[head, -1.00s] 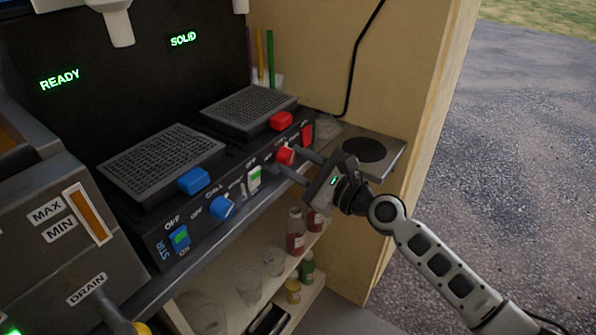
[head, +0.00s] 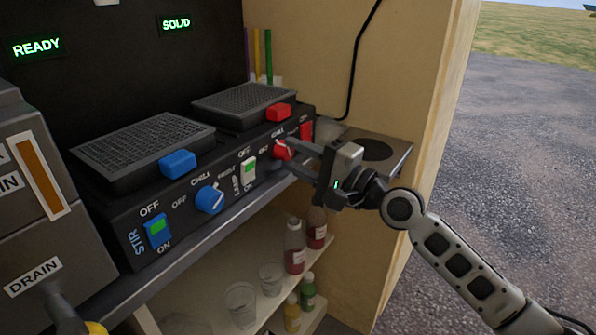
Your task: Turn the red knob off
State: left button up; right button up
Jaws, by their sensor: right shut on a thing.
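The red knob (head: 282,150) is on the front panel of the black machine, toward its right end, below a red block-shaped button (head: 278,112). My right gripper (head: 286,157) comes in from the right with its two fingers around the knob, shut on it. The fingers cover part of the knob, and the way its pointer faces cannot be told. My left gripper is not in view.
A blue knob (head: 210,199), a green-lit stir switch (head: 158,232), a white-and-green lamp switch (head: 248,171) and a red switch (head: 306,130) share the panel. Bottles (head: 294,247) and cups (head: 240,304) stand on shelves below. A wooden wall (head: 432,130) rises at right.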

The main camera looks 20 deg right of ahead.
jog(key=n+b, duration=0.2)
jog(key=n, duration=0.1)
jog(key=shift+f+y, duration=0.15)
jog(key=shift+y, duration=0.15)
jog(key=shift+n+b, duration=0.6)
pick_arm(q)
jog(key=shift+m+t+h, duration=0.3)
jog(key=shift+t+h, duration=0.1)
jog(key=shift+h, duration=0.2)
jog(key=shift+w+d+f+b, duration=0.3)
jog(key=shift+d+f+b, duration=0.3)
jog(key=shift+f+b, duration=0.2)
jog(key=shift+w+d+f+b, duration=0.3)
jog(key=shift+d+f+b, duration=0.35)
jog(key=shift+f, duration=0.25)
pick_arm(e)
jog(key=shift+r+n+g, duration=0.2)
jog(key=shift+n+g, duration=0.3)
jog(key=shift+n, duration=1.6)
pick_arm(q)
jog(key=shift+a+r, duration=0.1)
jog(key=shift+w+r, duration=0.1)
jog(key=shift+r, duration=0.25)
pick_arm(e)
jog(key=o, duration=1)
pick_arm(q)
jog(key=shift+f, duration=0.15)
